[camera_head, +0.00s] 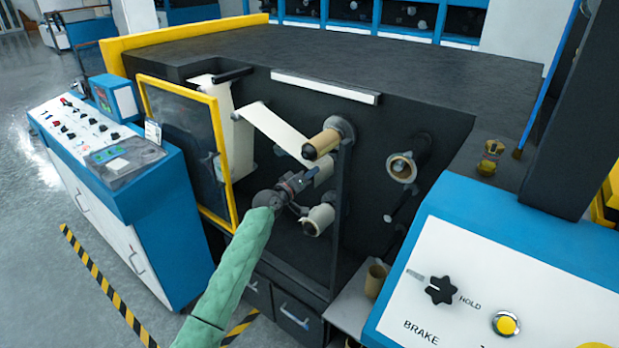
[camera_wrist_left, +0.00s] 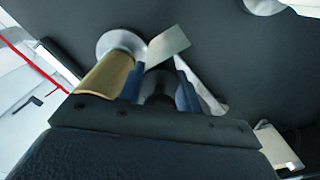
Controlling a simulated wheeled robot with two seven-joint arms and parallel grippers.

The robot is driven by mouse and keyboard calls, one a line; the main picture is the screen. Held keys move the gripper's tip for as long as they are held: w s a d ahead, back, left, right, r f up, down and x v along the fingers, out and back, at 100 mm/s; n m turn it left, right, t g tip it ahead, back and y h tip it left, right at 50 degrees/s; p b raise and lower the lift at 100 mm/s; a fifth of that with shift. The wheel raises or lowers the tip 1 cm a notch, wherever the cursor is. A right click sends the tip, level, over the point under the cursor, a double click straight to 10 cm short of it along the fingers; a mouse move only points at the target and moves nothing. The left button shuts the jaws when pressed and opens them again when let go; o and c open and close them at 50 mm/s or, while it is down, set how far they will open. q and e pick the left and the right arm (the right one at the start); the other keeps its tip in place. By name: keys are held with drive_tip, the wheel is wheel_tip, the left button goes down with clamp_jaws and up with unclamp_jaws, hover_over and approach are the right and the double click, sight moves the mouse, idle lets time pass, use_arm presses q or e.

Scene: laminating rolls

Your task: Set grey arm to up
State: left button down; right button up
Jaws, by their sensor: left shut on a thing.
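My left gripper (camera_head: 306,180) reaches in from the lower left, under a green-sleeved arm, to the rolls in the machine's dark front. In the left wrist view its two blue fingers (camera_wrist_left: 160,88) are shut on a flat grey piece, which looks like the grey arm (camera_wrist_left: 168,43). The piece stands tilted up to the right past the fingertips. In the head view the gripper hides most of the grey arm, so its full position cannot be told. My right gripper is not in view.
A tan roll (camera_head: 322,145) with a pale web sits just above the gripper; a pale roll (camera_head: 319,218) sits just below. A yellow-framed door (camera_head: 214,130) stands open at the left. Another roll (camera_head: 402,168) is to the right. A brake panel (camera_head: 480,270) fills the lower right.

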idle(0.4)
use_arm(q)
drive_tip(key=c, duration=1.2)
unclamp_jaws()
drive_tip(key=shift+o, duration=0.2)
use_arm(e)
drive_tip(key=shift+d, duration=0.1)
use_arm(q)
drive_tip(key=shift+a, duration=0.1)
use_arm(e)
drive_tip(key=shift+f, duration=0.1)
use_arm(q)
drive_tip(key=shift+s+a+f, duration=0.1)
drive_tip(key=shift+s+a, duration=0.05)
drive_tip(key=shift+s, duration=0.15)
drive_tip(key=b+v, duration=0.2)
drive_tip(key=v, duration=0.5)
drive_tip(key=shift+b, duration=0.4)
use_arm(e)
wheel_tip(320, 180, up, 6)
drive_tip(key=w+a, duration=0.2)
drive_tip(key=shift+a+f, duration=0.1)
